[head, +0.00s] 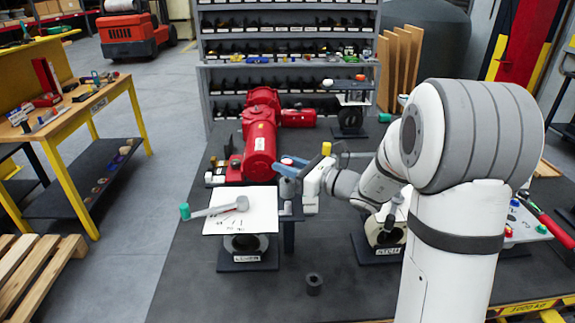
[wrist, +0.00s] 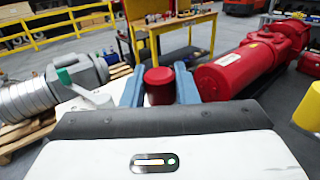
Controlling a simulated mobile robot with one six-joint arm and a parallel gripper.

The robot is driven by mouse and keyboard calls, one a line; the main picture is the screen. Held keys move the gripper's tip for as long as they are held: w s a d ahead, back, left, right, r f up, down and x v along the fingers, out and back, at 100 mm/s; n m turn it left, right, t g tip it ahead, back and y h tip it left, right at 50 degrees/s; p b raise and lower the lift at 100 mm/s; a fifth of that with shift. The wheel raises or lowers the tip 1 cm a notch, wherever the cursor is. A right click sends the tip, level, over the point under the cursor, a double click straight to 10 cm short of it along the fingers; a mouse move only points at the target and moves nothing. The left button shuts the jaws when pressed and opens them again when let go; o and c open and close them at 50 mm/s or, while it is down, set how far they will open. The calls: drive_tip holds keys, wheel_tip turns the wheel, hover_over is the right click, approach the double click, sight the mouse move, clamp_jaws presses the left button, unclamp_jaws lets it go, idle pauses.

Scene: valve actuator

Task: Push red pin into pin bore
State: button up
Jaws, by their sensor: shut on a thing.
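My gripper (head: 285,168) is beside the near end of the big red actuator (head: 260,145), above the bench. The pin stands upright between the fingers. I cannot make out the pin in the head view. The red actuator (wrist: 240,70) also shows to the right in the wrist view, apart from the fingers. I cannot make out the pin bore in either view.
A white plate (head: 225,222) with a grey, green-tipped lever (head: 215,209) lies left of the gripper, over a valve block labelled LEVER. A yellow cylinder (head: 326,149) stands just right of the gripper. A small black cylinder (head: 314,284) stands on the open front bench.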

sight(288, 161)
drive_tip(key=shift+f+b, duration=1)
drive_tip(key=shift+f, duration=0.2)
drive_tip(key=o, duration=1.1)
drive_tip(key=shift+r, duration=0.1)
wheel_tip(288, 161, up, 10)
drive_tip(key=shift+f+b, duration=0.1)
drive_tip(key=shift+b, duration=0.25)
